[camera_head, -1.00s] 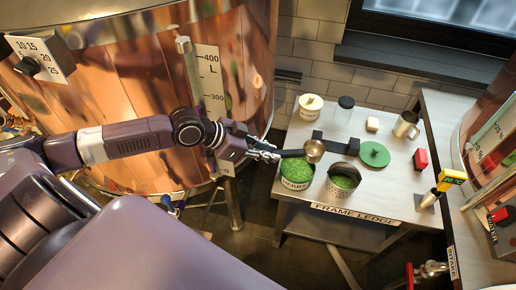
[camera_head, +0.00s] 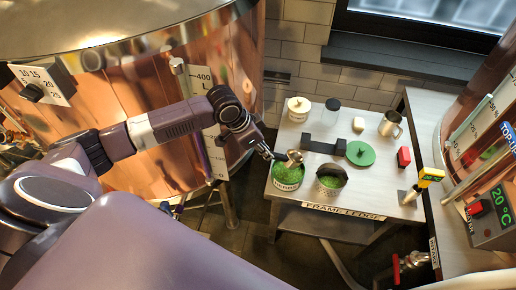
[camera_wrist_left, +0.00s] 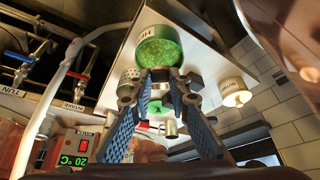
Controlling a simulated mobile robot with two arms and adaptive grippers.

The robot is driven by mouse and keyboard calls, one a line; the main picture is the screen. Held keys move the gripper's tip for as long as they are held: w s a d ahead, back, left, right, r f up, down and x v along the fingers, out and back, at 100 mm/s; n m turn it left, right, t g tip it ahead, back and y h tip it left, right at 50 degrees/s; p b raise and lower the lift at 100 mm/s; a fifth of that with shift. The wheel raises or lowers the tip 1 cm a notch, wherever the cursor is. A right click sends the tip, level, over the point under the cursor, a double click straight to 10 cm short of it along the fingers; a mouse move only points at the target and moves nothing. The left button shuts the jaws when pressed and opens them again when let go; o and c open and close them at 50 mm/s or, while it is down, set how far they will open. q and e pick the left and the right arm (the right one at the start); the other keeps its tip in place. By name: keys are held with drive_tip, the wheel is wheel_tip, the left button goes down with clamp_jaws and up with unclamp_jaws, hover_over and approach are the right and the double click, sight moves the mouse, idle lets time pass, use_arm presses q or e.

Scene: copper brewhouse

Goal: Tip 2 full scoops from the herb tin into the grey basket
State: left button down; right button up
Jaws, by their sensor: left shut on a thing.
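The herb tin (camera_head: 288,186), white and filled with green herbs, stands at the front left of the ledge table. It also shows in the left wrist view (camera_wrist_left: 158,34), just beyond the fingertips. The grey basket (camera_head: 328,191) stands right of the tin, with some green herbs inside; it also shows in the wrist view (camera_wrist_left: 129,80). My left gripper (camera_head: 268,154) is above the tin's back left side, shut on the scoop (camera_head: 294,156). The scoop's metal bowl is tilted over the tin's back rim; its contents cannot be made out. My right gripper is not in view.
Behind the tin and basket are a dark block (camera_head: 321,145) and a green lid (camera_head: 361,153). A lidded jar (camera_head: 299,107), a glass jar (camera_head: 331,112), a metal mug (camera_head: 390,124) and a red box (camera_head: 403,157) stand farther off. A copper vessel (camera_head: 130,90) borders the left.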

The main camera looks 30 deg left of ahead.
sight(283, 158)
use_arm(q)
wheel_tip(283, 158, down, 8)
drive_tip(key=b, duration=0.4)
drive_tip(key=shift+r, duration=0.15)
drive_tip(key=shift+d, duration=0.1)
idle(1.1)
